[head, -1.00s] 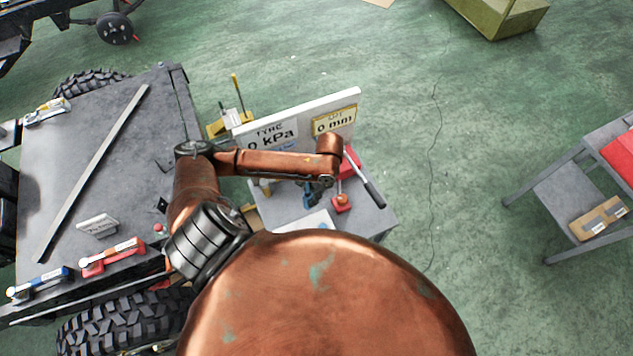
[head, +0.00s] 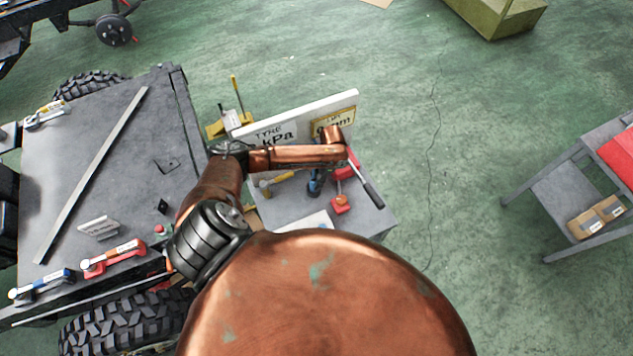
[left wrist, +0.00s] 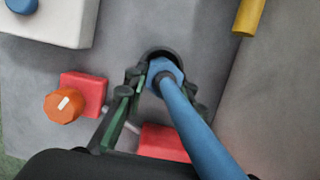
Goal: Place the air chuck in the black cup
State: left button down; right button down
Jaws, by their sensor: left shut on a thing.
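The air chuck, a blue tool with a long blue body (left wrist: 190,125), shows in the left wrist view; part of the blue tool also shows in the head view (head: 314,184). My left gripper (left wrist: 163,98) is shut on it, with dark green-padded fingers on either side. The black cup (left wrist: 164,51) shows as a dark round rim just around and behind the chuck's blue end. The chuck covers most of the opening, so I cannot tell how deep the end sits, or whether it is inside. My right gripper is not in view.
An orange knob on a red box (left wrist: 64,105) is left of my gripper; another red block (left wrist: 163,142) is below. A white box (left wrist: 50,22) is at upper left, a yellow handle (left wrist: 248,15) at upper right. A display board (head: 295,115) stands behind the grey table (head: 372,222).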

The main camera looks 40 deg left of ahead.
pick_arm(q)
jog(key=shift+w+f, duration=0.1)
jog(key=shift+f, duration=0.3)
jog(key=c, duration=1.6)
grip_release()
jog(key=shift+r, duration=0.1)
jog(key=b+v, duration=0.1)
jog(key=v, duration=1.1)
jog(key=shift+b, duration=0.35)
